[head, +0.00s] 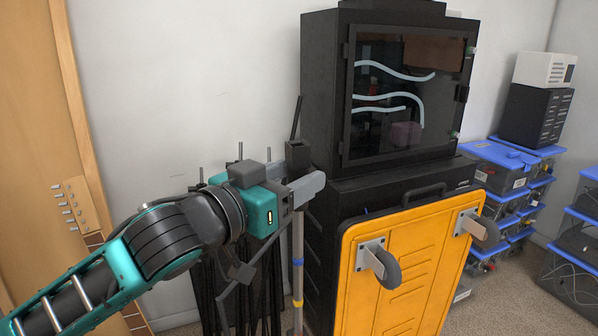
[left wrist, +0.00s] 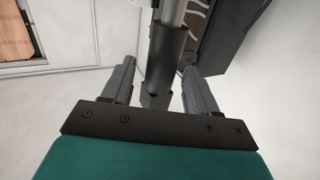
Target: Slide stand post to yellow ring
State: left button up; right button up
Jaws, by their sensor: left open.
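A thin grey stand post (head: 298,233) stands upright left of the black cabinet. A blue ring (head: 298,262) and, lower down, a yellow ring (head: 297,303) are around it. A black sleeve (head: 297,155) is at its upper part; in the left wrist view the black sleeve (left wrist: 165,60) has a lighter tube emerging from it. My left gripper (head: 306,187) is at the sleeve's height, well above both rings. Its fingers are open on either side of the sleeve in the left wrist view, with gaps visible. My right gripper is out of view.
A black cabinet (head: 316,100) with a glass-fronted case stands close to the right of the post. A yellow wheeled board (head: 410,270) leans in front of it. Black stands (head: 205,290) are behind my left arm. Blue-lidded bins (head: 505,165) are at right; a guitar headstock is at left.

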pick_arm(q)
jog(key=shift+x, duration=0.8)
grip_shut()
